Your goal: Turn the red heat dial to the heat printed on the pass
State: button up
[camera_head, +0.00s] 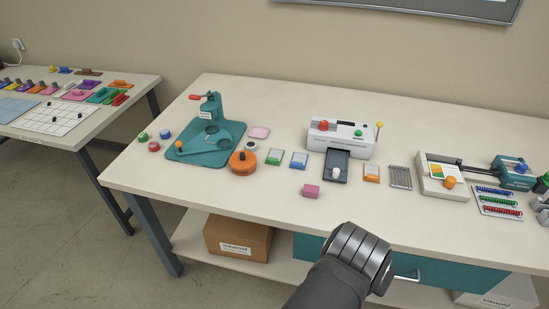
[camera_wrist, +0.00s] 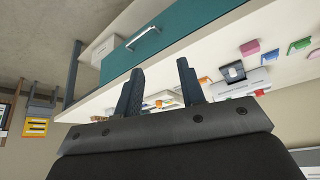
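A white laminator (camera_head: 345,142) stands on the right half of the bench in the head view. The red heat dial (camera_head: 323,126) is on its upper left; its setting is too small to read. In the head view my wrist is at the bench's front edge, away from the dial, and the fingers are hidden.
A dark tray (camera_head: 337,166) with a white knob sits before the laminator. A pink block (camera_head: 311,190) lies in front. A teal press (camera_head: 209,136) and an orange round piece (camera_head: 243,162) stand left. A yellow-tipped lever (camera_head: 379,126) rises at the laminator's right.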

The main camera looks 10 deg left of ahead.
jog(key=shift+o, duration=0.2)
jog(key=o, duration=0.3)
jog(key=shift+r, duration=0.1)
jog(key=shift+o, duration=0.2)
jog(key=w+d+r+n+g+h, duration=0.1)
jog(key=w+d+r+n, duration=0.4)
jog(key=w+d+r, duration=0.55)
jog(key=w+d+r+n, duration=0.1)
jog(key=w+r+n, duration=0.1)
jog(key=w, duration=0.6)
jog(key=w+d+r+n, duration=0.1)
jog(key=w+r+n, duration=0.1)
jog(key=w, duration=0.6)
jog(key=n+y, duration=0.5)
jog(key=y, duration=0.2)
send_over(324, 122)
jog(key=s+d, duration=0.5)
notch_tip(324, 122, down, 5)
jog(key=shift+g+h, duration=0.3)
jog(key=shift+g, duration=0.1)
jog(key=x, duration=1.6)
jog(key=shift+w+f, duration=0.1)
jog(key=shift+f, duration=0.25)
